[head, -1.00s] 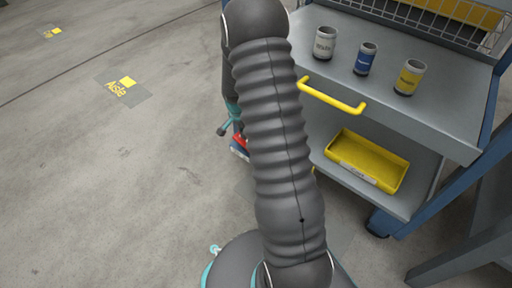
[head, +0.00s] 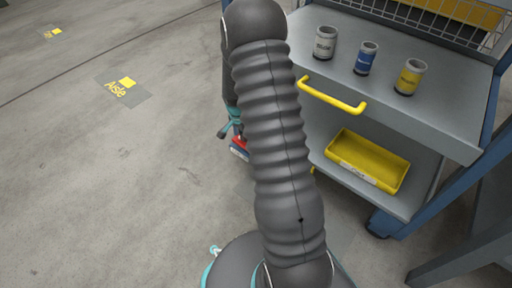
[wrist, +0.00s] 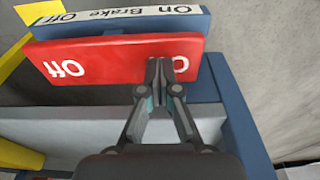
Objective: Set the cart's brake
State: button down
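The cart's brake is a red rocker plate (wrist: 110,60) lettered Off on its left end and On on its right end in the wrist view. A pale label strip (wrist: 120,20) reading On, Brake and Off lies along the blue bar behind it. My gripper (wrist: 160,75) has its fingertips together with nothing between them. They are at the On end and hide part of that lettering; I cannot tell whether they touch it. In the head view the red brake (head: 238,142) shows low beside the cart (head: 430,115), and my arm hides most of the gripper.
A yellow bin (head: 367,160) sits on the lower shelf. The floor at left is clear.

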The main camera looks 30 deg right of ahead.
jog(key=shift+f, duration=0.15)
jog(key=shift+r+p, duration=1.7)
jog(key=shift+r, duration=1.9)
